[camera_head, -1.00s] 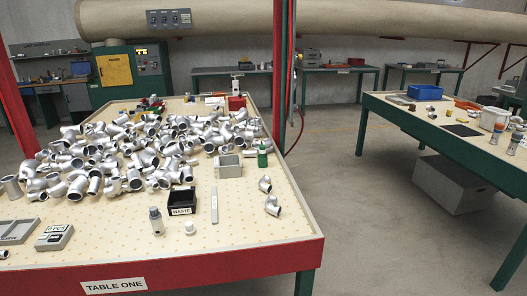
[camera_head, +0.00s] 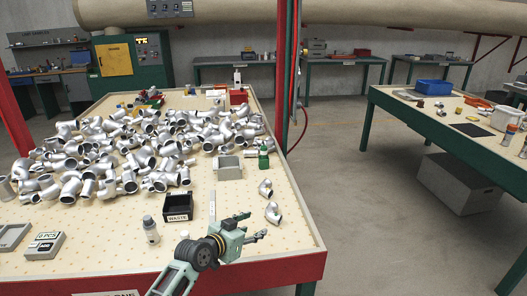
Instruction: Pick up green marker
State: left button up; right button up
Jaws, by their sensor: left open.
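The green marker (camera_head: 263,158) stands upright on the pegboard-like top of table one (camera_head: 110,240), near its right edge. It is small, with a pale label on its side. My left gripper (camera_head: 254,226) is over the front right part of the table, with its fingers pointing right. It is open and empty. It is well in front of the marker and apart from it. My right gripper is not in view.
A grey box (camera_head: 229,168) stands just left of the marker. Metal elbow fittings (camera_head: 150,150) cover much of the table; loose ones (camera_head: 273,212) lie right of the gripper. A black waste bin (camera_head: 178,206) and a bottle (camera_head: 151,230) stand left of it.

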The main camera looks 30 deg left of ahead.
aim_at(264, 149)
jog(key=i+j, duration=0.6)
jog(key=i, duration=0.15)
jog(key=i+j, duration=0.6)
jog(key=i, duration=0.1)
